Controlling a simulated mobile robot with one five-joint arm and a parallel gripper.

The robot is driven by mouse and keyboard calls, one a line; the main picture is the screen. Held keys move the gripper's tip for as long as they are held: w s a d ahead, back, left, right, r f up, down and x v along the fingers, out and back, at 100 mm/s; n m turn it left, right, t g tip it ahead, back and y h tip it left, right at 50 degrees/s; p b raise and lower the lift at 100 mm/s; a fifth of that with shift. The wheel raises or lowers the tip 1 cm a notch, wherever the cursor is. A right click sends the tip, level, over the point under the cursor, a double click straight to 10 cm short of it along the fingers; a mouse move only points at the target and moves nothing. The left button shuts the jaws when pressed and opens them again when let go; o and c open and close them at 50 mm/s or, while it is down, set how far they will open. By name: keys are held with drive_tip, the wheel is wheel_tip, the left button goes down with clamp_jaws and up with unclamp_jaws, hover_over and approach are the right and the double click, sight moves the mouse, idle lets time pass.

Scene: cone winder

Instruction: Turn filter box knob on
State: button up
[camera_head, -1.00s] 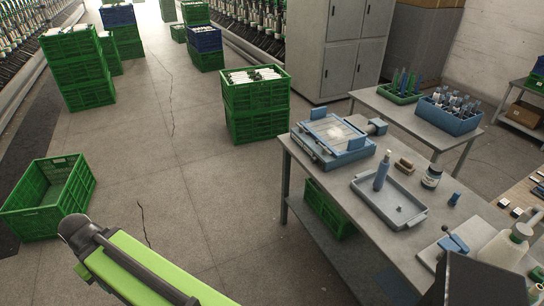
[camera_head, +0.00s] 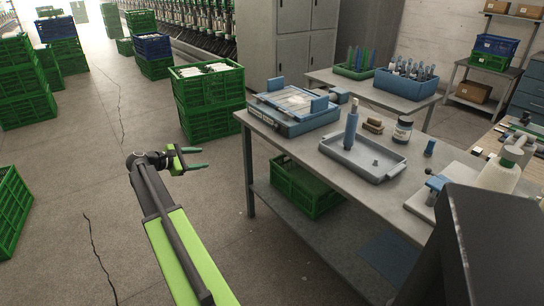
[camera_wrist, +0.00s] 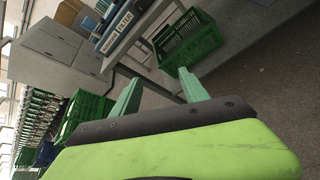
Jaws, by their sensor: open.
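A blue and grey box (camera_head: 292,110) with a clear top panel sits at the left end of the near workbench. It looks like the filter box; lettering shows on its side in the wrist view (camera_wrist: 118,27), too small to read surely. A blue-grey part (camera_head: 339,95) sticks out at its right side; I cannot tell whether it is the knob. No knob can be made out clearly. My gripper (camera_head: 200,159) is open and empty, left of the workbench and apart from the box. Its two green fingers also show in the wrist view (camera_wrist: 162,92).
Green crates (camera_head: 211,120) stand behind my gripper. A green crate (camera_head: 307,190) sits under the bench. The floor between is clear.

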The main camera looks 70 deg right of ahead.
drive_tip(key=s+d+n+g+h+b, duration=0.1)
drive_tip(key=s+d+n+g+b, duration=0.15)
drive_tip(key=s+d, duration=0.4)
drive_tip(key=s+d+n+g+h+b, duration=0.1)
drive_tip(key=s+d+g+h+b, duration=0.15)
drive_tip(key=d, duration=0.65)
approach(274, 129)
drive_tip(key=shift+m+t+y, duration=0.25)
drive_tip(key=shift+t+y, duration=0.15)
drive_tip(key=shift+y, duration=0.05)
drive_tip(key=x, duration=0.5)
drive_tip(key=r+x, duration=0.1)
drive_tip(key=x, duration=0.2)
drive_tip(key=shift+s+d+r, duration=0.1)
drive_tip(key=shift+s, duration=0.05)
clamp_jaws()
